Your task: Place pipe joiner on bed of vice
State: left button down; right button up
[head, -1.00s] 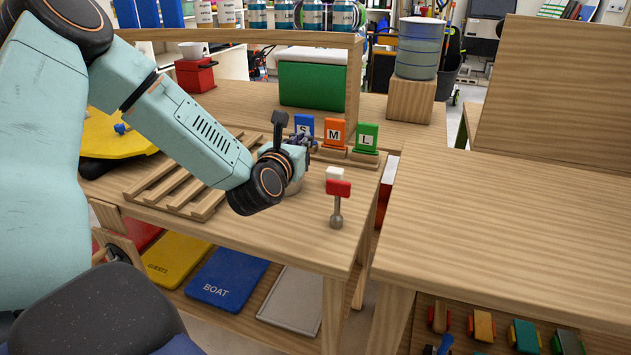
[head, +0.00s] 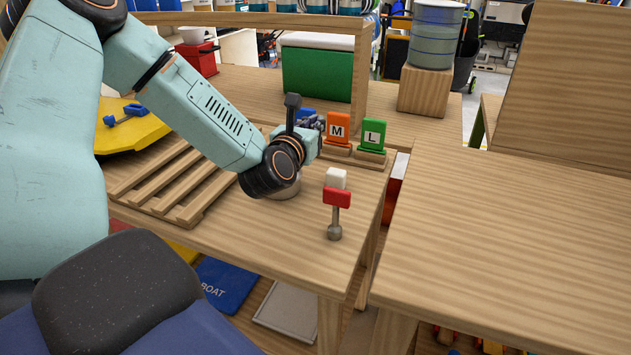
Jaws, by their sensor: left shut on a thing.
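My left gripper (head: 316,124) is at the end of the pale teal arm, above the wooden table (head: 350,258), in front of the blue block. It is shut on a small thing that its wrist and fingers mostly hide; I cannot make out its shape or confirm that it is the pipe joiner. I cannot clearly identify a vice. My right gripper is not in view.
A red and white piece on a grey post (head: 336,212) stands right of the wrist. Orange M (head: 338,128) and green L (head: 373,134) blocks stand behind. A slatted wooden rack (head: 160,188) lies left. The right-hand tabletop (head: 510,245) is bare.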

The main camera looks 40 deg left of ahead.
pick_arm(q)
notch_tip(320, 180, down, 6)
jog(key=shift+d+f+b, duration=0.1)
jog(key=shift+b, duration=0.95)
jog(key=f, duration=0.1)
jog(key=f+b, duration=0.1)
jog(key=f, duration=0.1)
jog(key=shift+s+f, duration=0.25)
jog(key=shift+f, duration=0.05)
jog(key=shift+w, duration=0.25)
jog(key=shift+s+f+b, duration=0.1)
jog(key=shift+s+b, duration=0.15)
jog(key=shift+b, duration=0.1)
jog(key=c, duration=1.6)
grip_release()
jog(key=shift+w+f, duration=0.1)
jog(key=shift+w, duration=0.1)
jog(key=shift+o, duration=1.3)
jog(key=shift+s, duration=0.15)
